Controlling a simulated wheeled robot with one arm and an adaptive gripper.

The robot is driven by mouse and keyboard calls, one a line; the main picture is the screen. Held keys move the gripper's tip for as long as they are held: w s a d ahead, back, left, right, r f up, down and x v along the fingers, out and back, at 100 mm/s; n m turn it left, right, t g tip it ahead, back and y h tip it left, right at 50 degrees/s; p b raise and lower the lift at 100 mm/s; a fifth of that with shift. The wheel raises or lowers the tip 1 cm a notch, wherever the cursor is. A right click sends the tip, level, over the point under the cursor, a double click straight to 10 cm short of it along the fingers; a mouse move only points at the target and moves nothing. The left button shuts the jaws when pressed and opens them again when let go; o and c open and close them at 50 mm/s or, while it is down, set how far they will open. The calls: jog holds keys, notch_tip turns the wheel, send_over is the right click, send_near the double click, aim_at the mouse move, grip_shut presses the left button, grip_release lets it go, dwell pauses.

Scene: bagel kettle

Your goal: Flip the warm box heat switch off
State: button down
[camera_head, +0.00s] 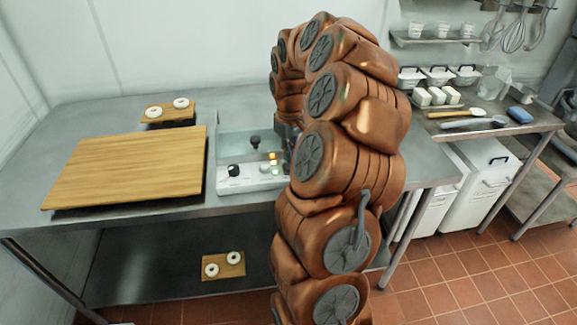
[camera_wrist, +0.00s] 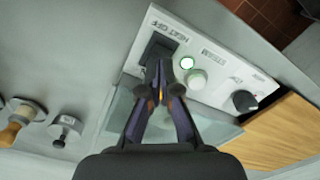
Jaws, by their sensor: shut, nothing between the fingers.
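The warm box's pale control panel (camera_wrist: 215,75) fills the upper middle of the wrist view and also shows in the head view (camera_head: 250,182), partly behind my arm. A black heat switch (camera_wrist: 157,48) sits by a label that seems to read "HEAT OFF"; its exact tilt is unclear. A green-ringed light (camera_wrist: 187,63), a pale round button (camera_wrist: 196,79) and a black knob (camera_wrist: 243,101) lie to its right. My gripper (camera_wrist: 163,68) is shut and empty, its fingertips at the switch's lower edge; contact cannot be told. In the head view my arm hides the switch.
A large wooden board (camera_head: 130,168) lies left of the box, with a small board of bagels (camera_head: 167,113) behind it. Another bagel board (camera_head: 224,265) is on the lower shelf. A side table (camera_head: 480,130) at right holds white blocks and utensils.

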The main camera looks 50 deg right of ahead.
aim_at(289, 168)
jog(key=shift+f+b, duration=1.05)
jog(key=shift+f, duration=0.6)
dwell(1.3)
jog(key=shift+r, duration=0.2)
jog(key=shift+r+p, duration=0.6)
jog(key=shift+r, duration=2.75)
jog(key=s+a+r+n, duration=0.1)
jog(key=s+a+r, duration=0.1)
jog(key=a, duration=0.8)
jog(key=s+a+r+n, duration=0.1)
jog(key=s+a+r, duration=0.1)
jog(key=a, duration=0.8)
jog(key=s+a+f+g, duration=0.1)
jog(key=s+a+f, duration=0.1)
jog(key=s+a, duration=0.4)
jog(key=s+a+f, duration=0.2)
jog(key=s+a, duration=0.4)
jog(key=s, duration=0.7)
jog(key=shift+s+a+f+m+g, duration=0.2)
jog(key=shift+s+a+m+g, duration=0.1)
jog(key=shift+s+g, duration=0.1)
